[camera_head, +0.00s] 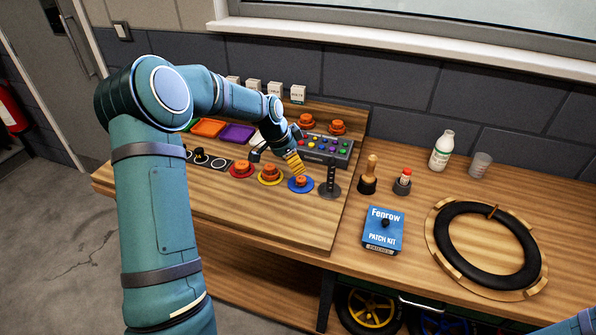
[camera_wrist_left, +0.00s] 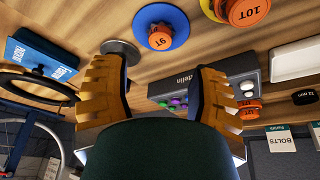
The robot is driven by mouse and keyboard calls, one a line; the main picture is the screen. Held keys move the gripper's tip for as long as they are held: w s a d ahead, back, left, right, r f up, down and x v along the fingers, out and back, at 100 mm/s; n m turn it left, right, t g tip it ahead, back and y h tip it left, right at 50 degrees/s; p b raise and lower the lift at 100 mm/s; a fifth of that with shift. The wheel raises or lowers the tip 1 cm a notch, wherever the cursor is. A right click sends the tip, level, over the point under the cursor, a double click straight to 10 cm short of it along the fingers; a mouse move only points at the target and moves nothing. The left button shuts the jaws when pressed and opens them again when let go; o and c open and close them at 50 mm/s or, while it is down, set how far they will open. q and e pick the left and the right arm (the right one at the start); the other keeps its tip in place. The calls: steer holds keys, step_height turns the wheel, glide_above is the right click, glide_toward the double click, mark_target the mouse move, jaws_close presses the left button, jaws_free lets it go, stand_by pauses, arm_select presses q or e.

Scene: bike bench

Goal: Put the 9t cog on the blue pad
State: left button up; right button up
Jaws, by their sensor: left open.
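The orange 9t cog (camera_head: 300,180) sits on the blue pad (camera_head: 301,189) near the front of the raised wooden board. In the left wrist view, the cog marked 9T (camera_wrist_left: 160,38) lies within the round blue pad (camera_wrist_left: 176,16). My left gripper (camera_head: 294,162) is just above and behind the cog in the head view. In the left wrist view its two yellow fingers (camera_wrist_left: 158,70) are spread apart with nothing between them. The cog is clear of both fingers. My right gripper is not in view.
Left of the blue pad, a cog marked 10T (camera_wrist_left: 247,10) sits on a yellow pad (camera_head: 269,181); farther left another orange cog sits on a red pad (camera_head: 242,175). A dark post stand (camera_head: 331,186) is close right. A grey button box (camera_head: 328,150) stands behind.

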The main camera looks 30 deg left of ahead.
arm_select(q)
steer(key=shift+v, duration=2.1)
